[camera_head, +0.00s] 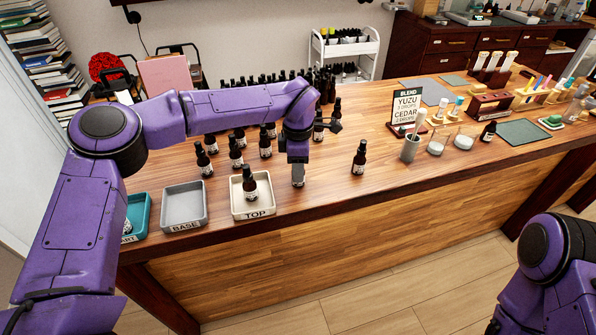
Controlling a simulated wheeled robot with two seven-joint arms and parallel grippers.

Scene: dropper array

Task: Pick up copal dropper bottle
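Several dark dropper bottles with white labels stand on the wooden table. Their labels are too small to read, so I cannot tell which is copal. My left gripper (298,160) points down over one bottle (298,181), right of the TOP tray. Only the labelled lower part of that bottle shows; the gripper hides its top, and whether the fingers are closed on it is unclear. Another bottle (359,157) stands alone to the right. One bottle (249,184) stands in the white TOP tray (266,211). My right gripper is out of view.
A grey BASE tray (184,225) and a teal tray (140,232) sit at the table's left front. More bottles crowd behind my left arm. A BLEND sign (405,106), beakers and a mortar stand to the right. The front middle of the table is clear.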

